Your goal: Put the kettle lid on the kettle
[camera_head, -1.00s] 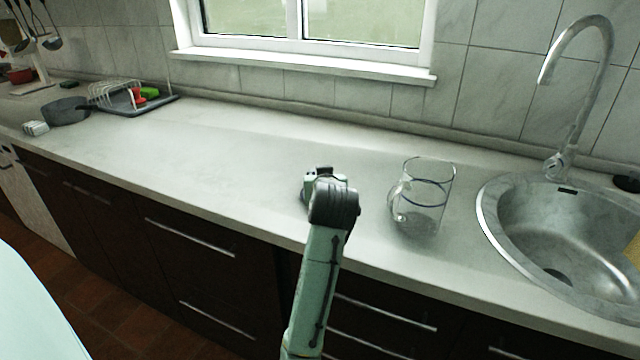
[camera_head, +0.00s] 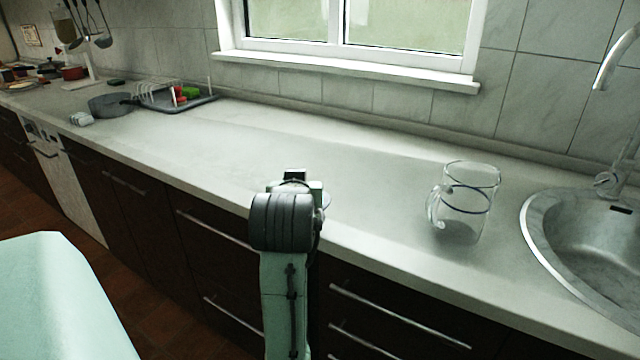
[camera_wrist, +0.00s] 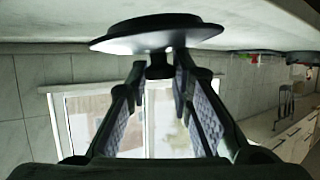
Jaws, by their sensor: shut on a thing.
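A dark round lid (camera_wrist: 157,33) with a knob shows in the wrist view, where the picture is upside down. My gripper (camera_wrist: 160,70) is shut on its knob and holds it. In the head view my arm's dark wrist hides the gripper, and only a thin sliver of the lid's rim (camera_head: 327,201) may show at its right. A clear glass vessel (camera_head: 466,210) with a handle on its left and a blue band stands upright on the counter, right of my arm and apart from it. I see no other kettle-like vessel, and I cannot tell for sure that this is the kettle.
The sink (camera_head: 590,250) lies right of the glass vessel, with its faucet (camera_head: 608,150) behind. A grey pan (camera_head: 108,105) and a dish rack (camera_head: 170,95) stand far left. The middle of the counter (camera_head: 250,145) is clear. The window sill (camera_head: 345,68) is behind.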

